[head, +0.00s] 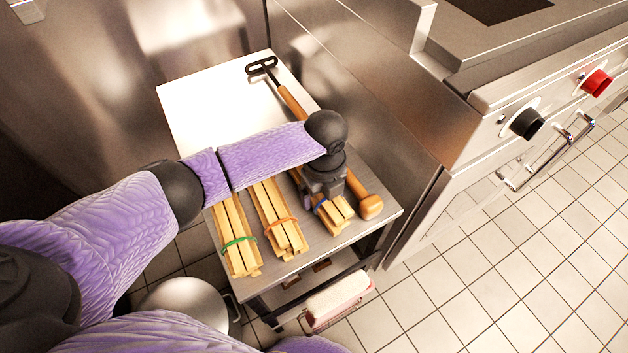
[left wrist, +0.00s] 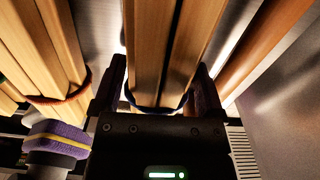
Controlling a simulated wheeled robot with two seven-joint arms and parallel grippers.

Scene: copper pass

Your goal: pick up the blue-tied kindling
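The blue-tied kindling (head: 334,214), a bundle of pale sticks with a blue band, lies on the steel table's near right part. My left gripper (head: 324,193) is down over it and hides its far part. In the left wrist view the bundle (left wrist: 160,60) runs between the two fingers, its blue band near the palm. The fingers of my left gripper (left wrist: 158,85) stand apart, one on each side, with a thin bright gap at the left finger. Contact at the right finger is unclear. My right gripper is not in view.
Orange-tied kindling (head: 277,215) and green-tied kindling (head: 236,235) lie to the left. A black-headed tool with a wooden handle (head: 292,102) lies close on the right, its knob end (head: 371,206) beside the bundle. A steel wall and stove flank the table (head: 205,100), whose far left is clear.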

